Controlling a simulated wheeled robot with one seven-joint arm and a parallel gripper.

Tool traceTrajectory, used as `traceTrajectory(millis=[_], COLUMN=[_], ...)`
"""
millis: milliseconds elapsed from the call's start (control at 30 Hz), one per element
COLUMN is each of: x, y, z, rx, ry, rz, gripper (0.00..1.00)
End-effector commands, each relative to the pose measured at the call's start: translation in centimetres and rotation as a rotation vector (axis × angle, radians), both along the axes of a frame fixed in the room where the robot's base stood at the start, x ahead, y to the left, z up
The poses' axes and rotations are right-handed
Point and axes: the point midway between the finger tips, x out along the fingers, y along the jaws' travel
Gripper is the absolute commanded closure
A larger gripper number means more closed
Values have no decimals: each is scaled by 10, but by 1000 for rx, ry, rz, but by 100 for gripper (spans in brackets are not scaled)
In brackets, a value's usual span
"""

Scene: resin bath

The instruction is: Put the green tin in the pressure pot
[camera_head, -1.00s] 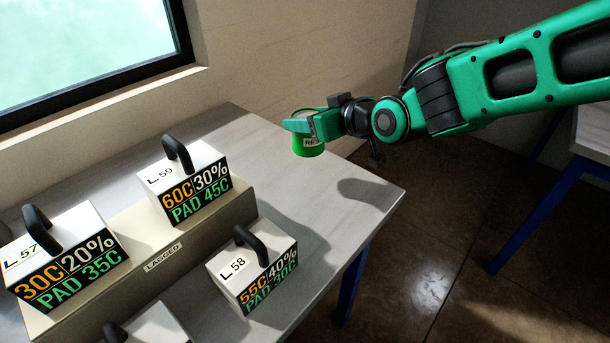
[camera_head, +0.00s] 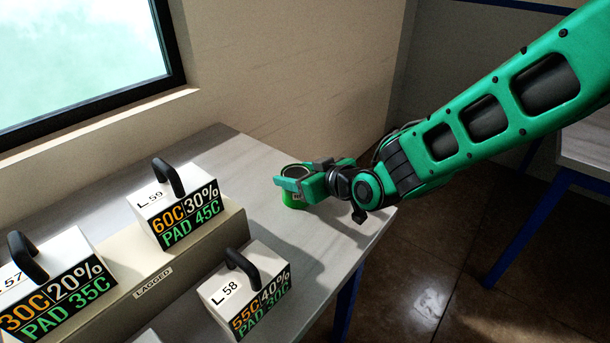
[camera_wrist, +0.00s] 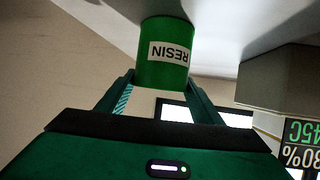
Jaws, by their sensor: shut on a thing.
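My gripper (camera_head: 290,184) is shut on the green tin (camera_head: 294,202) and holds it low over the right part of the grey table. In the wrist view the tin (camera_wrist: 166,58) sits between the two fingers, with its white RESIN label upside down in the picture. The tin looks upright in the head view. Its base is very near the tabletop, but I cannot tell whether it touches. The pressure pot is not in view.
The table (camera_head: 235,150) bears a long beige block (camera_head: 120,300) marked LAGGED. Labelled weights with black handles stand around: L59 (camera_head: 150,200), L58 (camera_head: 225,292) and L57 (camera_head: 20,274). Bare tabletop surrounds the tin. The table's right edge is close to my gripper.

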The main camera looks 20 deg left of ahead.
Motion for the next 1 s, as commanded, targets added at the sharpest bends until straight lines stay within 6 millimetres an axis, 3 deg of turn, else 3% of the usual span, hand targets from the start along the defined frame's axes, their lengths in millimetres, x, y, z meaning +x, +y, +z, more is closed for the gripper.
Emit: traceTrajectory(millis=[200, 233, 300, 667, 1000], x=[0, 0, 0, 0, -24], y=[0, 0, 0, -2, -38], z=[0, -1, -1, 1, 23], rx=[1, -1, -1, 0, 1], ry=[-1, 1, 1, 0, -1], rz=[0, 0, 0, -1, -2], gripper=[76, 38, 21, 21, 21])
